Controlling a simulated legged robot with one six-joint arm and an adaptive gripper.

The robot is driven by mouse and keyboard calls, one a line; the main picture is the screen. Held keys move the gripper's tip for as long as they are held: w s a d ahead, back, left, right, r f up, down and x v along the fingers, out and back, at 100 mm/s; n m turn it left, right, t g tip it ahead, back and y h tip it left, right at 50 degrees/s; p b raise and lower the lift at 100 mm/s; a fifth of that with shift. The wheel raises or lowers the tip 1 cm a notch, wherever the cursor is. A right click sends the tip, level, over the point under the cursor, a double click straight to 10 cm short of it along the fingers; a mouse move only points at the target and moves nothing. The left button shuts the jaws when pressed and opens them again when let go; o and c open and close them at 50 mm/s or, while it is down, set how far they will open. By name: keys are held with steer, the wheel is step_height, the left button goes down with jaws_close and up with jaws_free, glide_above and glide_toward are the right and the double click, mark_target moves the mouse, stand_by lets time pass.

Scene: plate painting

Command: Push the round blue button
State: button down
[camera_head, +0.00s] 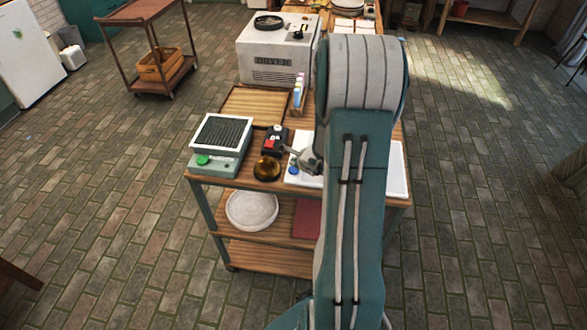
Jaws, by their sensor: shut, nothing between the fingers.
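A small round blue thing (293,169) sits at the left end of a white board or tray (397,172) on the wooden cart. It is too small to tell for sure whether it is the button. My gripper (290,151) is shut and empty. Its tips point left, just above the blue thing in the picture, with the black control box (269,147) close by on the left. That box has a red and a white part on top. My arm hides much of the board and the cart's right side. I cannot tell whether the gripper touches anything.
A grey-green device (228,163) with a dark grille and a green round button (203,160) stands on the left. An amber bowl (266,169) is near the front edge. Behind are a wooden tray (256,104), small coloured bottles (299,90) and a large white machine (273,55).

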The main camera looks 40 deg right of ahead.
mark_target(295, 170)
steer(key=shift+f, duration=0.15)
steer(key=shift+f, duration=0.25)
steer(key=shift+f, duration=0.45)
stand_by(0.6)
steer(key=shift+r, duration=0.9)
steer(key=shift+r, duration=3.05)
